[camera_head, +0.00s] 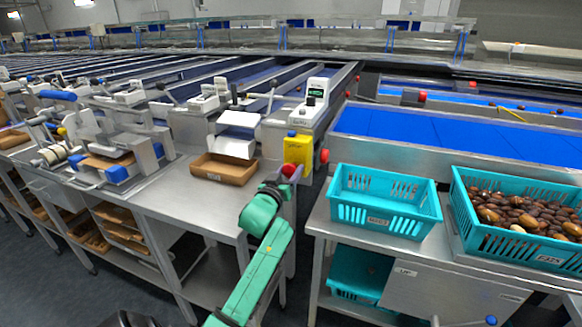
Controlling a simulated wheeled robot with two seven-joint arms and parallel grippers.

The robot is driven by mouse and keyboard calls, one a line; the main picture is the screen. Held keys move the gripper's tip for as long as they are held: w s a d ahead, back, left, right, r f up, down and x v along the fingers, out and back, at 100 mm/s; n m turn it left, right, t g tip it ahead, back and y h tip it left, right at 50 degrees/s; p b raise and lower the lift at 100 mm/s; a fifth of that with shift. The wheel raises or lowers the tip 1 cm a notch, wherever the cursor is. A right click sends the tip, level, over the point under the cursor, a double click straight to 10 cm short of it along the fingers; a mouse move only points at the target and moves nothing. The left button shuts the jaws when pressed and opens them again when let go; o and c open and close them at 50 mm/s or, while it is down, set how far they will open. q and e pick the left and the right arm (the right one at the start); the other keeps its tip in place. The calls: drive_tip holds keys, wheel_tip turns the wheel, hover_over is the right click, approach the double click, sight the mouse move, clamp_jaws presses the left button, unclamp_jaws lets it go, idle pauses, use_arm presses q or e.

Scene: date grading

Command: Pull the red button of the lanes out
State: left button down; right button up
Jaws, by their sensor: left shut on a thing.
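A red button (291,170) shows at the foot of a yellow box (298,149) at the lane end, by the steel table's right corner. My left gripper (286,180) reaches up to it on the green arm and is shut on it. The fingers hide part of the button, so I cannot tell how far out it stands. Another red button (323,156) sits just right of the yellow box, apart from the gripper. My right gripper is not in view.
A brown tray (222,178) lies on the steel table left of the gripper. An empty teal crate (385,218) and a teal crate of dates (468,230) stand to the right. A narrow gap separates the two tables. Blue belts run behind.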

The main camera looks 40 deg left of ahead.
use_arm(q)
drive_tip(key=shift+f, duration=0.2)
drive_tip(key=shift+c, duration=0.9)
unclamp_jaws()
drive_tip(key=shift+s+r, duration=0.2)
drive_tip(key=shift+s+d+f, duration=0.1)
drive_tip(key=shift+s+d, duration=0.05)
drive_tip(key=shift+s, duration=0.1)
drive_tip(key=b+v, duration=0.1)
drive_tip(key=v, duration=1.3)
